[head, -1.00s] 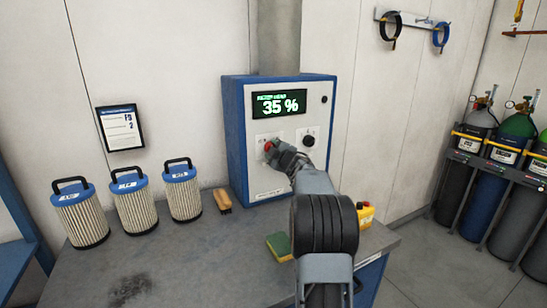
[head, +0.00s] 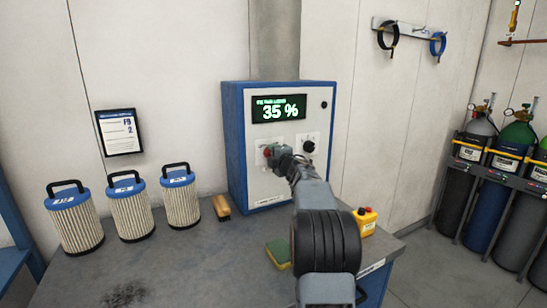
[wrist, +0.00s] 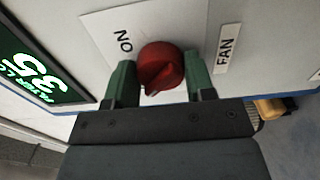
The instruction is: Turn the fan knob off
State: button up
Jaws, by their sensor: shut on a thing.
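The red fan knob (wrist: 162,66) is on the front panel of a blue and white control box (head: 236,150). In the wrist view it sits between the two green fingers of my gripper (wrist: 160,82), which is shut on it. An "ON" mark is beside the knob and a "FAN" label (wrist: 227,48) is on its other side. A pale pointer mark shows on the knob's lower edge. In the head view the knob (head: 267,151) is partly hidden by my gripper (head: 272,155). The box display (head: 279,108) reads 35 %.
A black knob (head: 308,146) is right of the red one. Several filter cartridges (head: 130,210), a brush (head: 221,208), a sponge (head: 278,253) and a yellow box with a red button (head: 366,222) stand on the bench (head: 190,275). Gas cylinders (head: 485,175) are at the right.

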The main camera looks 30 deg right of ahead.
dwell(0.3)
jog(key=o, duration=0.9)
jog(key=s, duration=0.4)
jog(key=s+a+b, duration=0.1)
jog(key=s, duration=0.4)
jog(key=s+a+b, duration=0.1)
jog(key=s, duration=0.3)
jog(key=shift+s, duration=0.35)
